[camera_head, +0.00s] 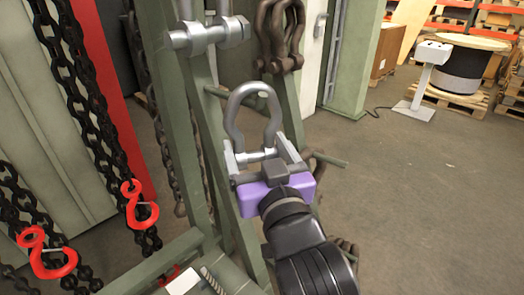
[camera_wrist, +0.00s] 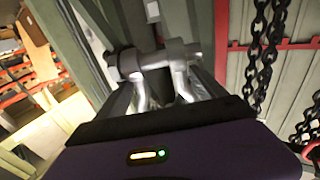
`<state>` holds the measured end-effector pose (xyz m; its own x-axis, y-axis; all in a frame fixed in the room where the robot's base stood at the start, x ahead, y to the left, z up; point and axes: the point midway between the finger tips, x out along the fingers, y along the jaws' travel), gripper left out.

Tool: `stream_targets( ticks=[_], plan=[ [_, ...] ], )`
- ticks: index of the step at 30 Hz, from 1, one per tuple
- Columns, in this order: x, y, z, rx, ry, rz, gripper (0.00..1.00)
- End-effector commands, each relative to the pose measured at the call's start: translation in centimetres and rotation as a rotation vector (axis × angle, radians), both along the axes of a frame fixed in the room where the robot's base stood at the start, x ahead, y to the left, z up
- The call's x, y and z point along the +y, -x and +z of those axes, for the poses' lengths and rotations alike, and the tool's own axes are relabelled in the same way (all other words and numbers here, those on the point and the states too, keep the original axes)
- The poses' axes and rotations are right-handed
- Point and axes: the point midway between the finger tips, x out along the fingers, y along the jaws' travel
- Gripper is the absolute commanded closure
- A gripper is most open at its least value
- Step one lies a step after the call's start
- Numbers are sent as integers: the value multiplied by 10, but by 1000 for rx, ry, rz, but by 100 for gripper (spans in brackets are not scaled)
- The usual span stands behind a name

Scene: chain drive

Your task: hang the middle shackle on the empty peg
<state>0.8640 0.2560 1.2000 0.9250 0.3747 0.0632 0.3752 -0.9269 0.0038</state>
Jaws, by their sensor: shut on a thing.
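In the head view a grey bow shackle (camera_head: 237,112) stands with its bow up, its lower end between the fingers of my gripper (camera_head: 265,160). The gripper is shut on it. A short green peg (camera_head: 215,92) sticks out of the upright just left of the bow. Its end meets the bow's outline; I cannot tell whether it lies inside or behind.
A larger grey shackle (camera_head: 208,35) hangs at upper left, and brown shackles (camera_head: 282,35) hang above. Green uprights (camera_head: 203,120) stand close behind my gripper. Black chains with red hooks (camera_head: 138,205) hang at left.

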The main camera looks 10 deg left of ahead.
Motion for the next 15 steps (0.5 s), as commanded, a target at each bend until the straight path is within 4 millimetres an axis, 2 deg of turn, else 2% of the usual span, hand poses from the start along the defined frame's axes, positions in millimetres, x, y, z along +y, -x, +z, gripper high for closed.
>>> stream_targets(
  ticks=[15],
  plan=[
    [18, -13, -1, -8, -4, 2, 93]
  ],
)
